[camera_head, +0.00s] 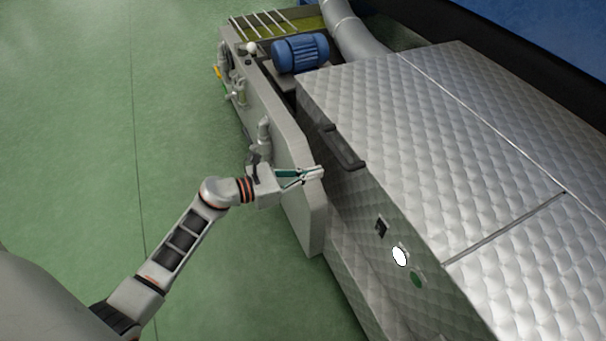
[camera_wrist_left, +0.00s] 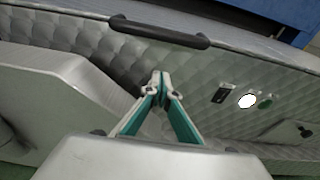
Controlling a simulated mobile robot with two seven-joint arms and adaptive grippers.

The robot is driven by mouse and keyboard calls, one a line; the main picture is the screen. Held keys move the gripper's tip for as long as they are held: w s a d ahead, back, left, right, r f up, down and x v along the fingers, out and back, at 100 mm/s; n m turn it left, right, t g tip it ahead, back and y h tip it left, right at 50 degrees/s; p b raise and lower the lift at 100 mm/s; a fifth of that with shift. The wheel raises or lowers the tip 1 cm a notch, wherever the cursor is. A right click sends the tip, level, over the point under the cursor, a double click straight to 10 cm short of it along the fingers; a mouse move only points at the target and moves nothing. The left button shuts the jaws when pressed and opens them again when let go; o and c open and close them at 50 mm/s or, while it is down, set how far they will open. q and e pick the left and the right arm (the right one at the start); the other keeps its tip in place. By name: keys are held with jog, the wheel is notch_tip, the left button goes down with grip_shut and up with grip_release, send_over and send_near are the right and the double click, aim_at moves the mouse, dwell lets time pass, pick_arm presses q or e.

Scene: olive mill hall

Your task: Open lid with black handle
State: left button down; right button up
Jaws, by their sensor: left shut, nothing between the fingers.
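The lid (camera_head: 430,120) is a large quilted silver metal cover on the machine at the right in the head view. Its black handle (camera_head: 338,146) is a long bar on the edge facing me. In the left wrist view the handle (camera_wrist_left: 160,33) lies across the top, beyond the fingertips. My left gripper (camera_head: 318,172) is shut and empty, a little below and left of the handle in the head view. It also shows in the left wrist view (camera_wrist_left: 160,78), apart from the handle. The lid looks closed. My right gripper is not in view.
A grey metal housing (camera_head: 290,170) with pipes stands close beside my left gripper. A blue motor (camera_head: 300,53) sits behind it. The quilted front carries a black switch (camera_head: 381,228), a white disc (camera_head: 399,256) and a green button (camera_head: 416,280). Green floor (camera_head: 70,130) is clear at left.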

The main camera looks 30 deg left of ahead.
pick_arm(q)
jog(key=shift+w+d+r, duration=1.3)
jog(key=shift+w+r, duration=0.25)
jog(key=shift+w, duration=0.05)
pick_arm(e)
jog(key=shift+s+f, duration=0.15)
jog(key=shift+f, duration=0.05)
